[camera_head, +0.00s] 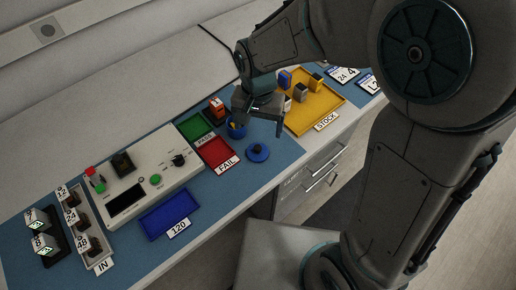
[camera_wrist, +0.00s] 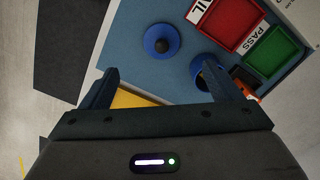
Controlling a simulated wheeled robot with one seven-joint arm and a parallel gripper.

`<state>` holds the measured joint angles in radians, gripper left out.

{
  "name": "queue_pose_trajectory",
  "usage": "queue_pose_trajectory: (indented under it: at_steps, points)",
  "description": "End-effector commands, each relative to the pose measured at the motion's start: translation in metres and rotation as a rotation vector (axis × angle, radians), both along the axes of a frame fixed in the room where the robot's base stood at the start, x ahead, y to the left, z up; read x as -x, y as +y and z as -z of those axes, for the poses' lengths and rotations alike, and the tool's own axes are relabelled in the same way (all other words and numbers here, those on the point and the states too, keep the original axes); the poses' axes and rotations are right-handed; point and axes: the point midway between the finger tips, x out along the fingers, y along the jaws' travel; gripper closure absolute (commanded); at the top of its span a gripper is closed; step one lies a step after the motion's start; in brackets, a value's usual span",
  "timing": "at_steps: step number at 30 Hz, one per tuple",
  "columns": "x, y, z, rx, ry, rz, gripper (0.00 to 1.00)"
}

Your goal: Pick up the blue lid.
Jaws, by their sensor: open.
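The blue lid (camera_head: 258,152) is a round disc with a dark knob on top. It lies flat on the blue mat, right of the red FAIL tray. In the wrist view the lid (camera_wrist: 161,41) is seen from above, ahead of my fingers and apart from them. My gripper (camera_head: 265,118) is open and empty, above the mat near the blue cup. In the wrist view its two fingers (camera_wrist: 162,88) stand wide apart. The blue cup (camera_head: 236,130) stands left of the lid, partly hidden by my gripper; in the wrist view it is by the right finger.
The red FAIL tray (camera_head: 231,164) and green PASS tray (camera_head: 183,129) lie left of the lid. The yellow STOCK tray (camera_head: 331,108) with several small blocks is to the right. A blue 120 tray (camera_head: 151,228) and a white control box (camera_head: 103,168) are further left. The mat around the lid is clear.

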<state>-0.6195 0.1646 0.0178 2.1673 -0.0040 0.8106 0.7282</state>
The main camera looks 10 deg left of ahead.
Motion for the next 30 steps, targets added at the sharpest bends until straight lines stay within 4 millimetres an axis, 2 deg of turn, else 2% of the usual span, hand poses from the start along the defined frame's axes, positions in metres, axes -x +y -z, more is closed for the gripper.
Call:
queue_pose_trajectory:
  at_steps: [3, 7, 16, 24, 30]
  points:
    - [0.001, -0.001, 0.027, 0.004, 0.004, 0.0, 0.15]
    - [0.0, -0.001, 0.048, 0.003, 0.003, -0.001, 0.15]
    - [0.0, 0.0, 0.069, 0.001, 0.001, -0.002, 0.15]
    - [-0.002, 0.002, 0.103, 0.002, 0.002, -0.002, 0.15]
    - [-0.002, 0.002, 0.113, 0.0, 0.0, -0.002, 0.15]
